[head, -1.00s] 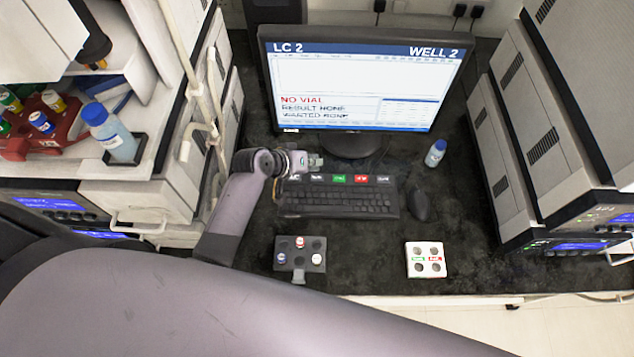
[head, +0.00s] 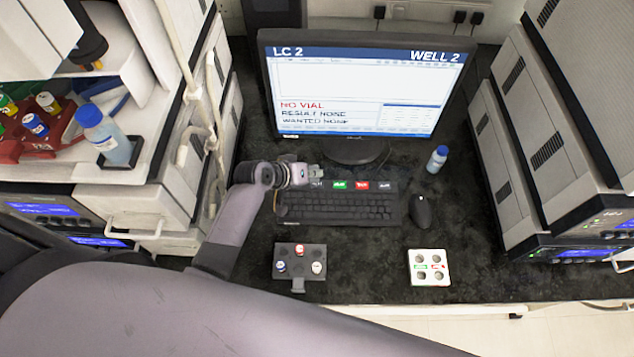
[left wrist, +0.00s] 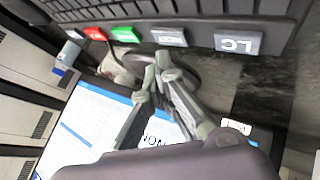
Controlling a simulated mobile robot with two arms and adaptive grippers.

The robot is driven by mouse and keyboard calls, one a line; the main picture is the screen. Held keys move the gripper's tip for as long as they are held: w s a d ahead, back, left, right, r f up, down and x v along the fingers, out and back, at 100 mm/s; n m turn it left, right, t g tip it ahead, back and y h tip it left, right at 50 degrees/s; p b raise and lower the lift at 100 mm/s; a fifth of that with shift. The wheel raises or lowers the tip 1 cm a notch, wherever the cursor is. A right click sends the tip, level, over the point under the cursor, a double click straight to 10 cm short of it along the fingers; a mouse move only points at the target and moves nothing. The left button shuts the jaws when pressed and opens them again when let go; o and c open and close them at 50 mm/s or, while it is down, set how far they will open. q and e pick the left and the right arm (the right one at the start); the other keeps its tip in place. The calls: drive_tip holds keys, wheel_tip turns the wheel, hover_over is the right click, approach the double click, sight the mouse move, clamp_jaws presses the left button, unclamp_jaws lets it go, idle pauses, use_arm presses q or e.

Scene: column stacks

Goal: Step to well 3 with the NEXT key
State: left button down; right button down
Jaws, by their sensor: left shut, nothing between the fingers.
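The monitor (head: 350,75) reads "LC 2", "WELL 2" and "NO VIAL" in the head view. A row of label keys runs along the far edge of the keyboard (head: 340,207). In the left wrist view these are an "LC" key (left wrist: 237,43), a grey key (left wrist: 168,37) with unreadable text, a green key (left wrist: 124,33), a red key (left wrist: 93,32) and another grey key (left wrist: 70,50). My left gripper (head: 316,172) is shut and empty; its fingertips (left wrist: 163,65) are close to the unreadable grey key. Contact cannot be told. My right gripper is out of view.
A mouse (head: 422,211) and a blue-capped bottle (head: 437,159) stand right of the keyboard. A dark vial rack (head: 300,250) and a white rack (head: 429,267) lie in front. Instrument stacks flank the bench. Dark bench between the racks is clear.

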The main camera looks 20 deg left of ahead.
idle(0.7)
use_arm(q)
drive_tip(key=shift+f, duration=0.4)
drive_tip(key=shift+f+b, duration=0.35)
drive_tip(key=shift+f, duration=0.1)
idle(0.4)
idle(0.4)
drive_tip(key=shift+r+p, duration=0.85)
drive_tip(key=shift+p, duration=0.15)
drive_tip(key=shift+r, duration=0.1)
wheel_tip(320, 180, up, 5)
drive_tip(key=p, duration=0.5)
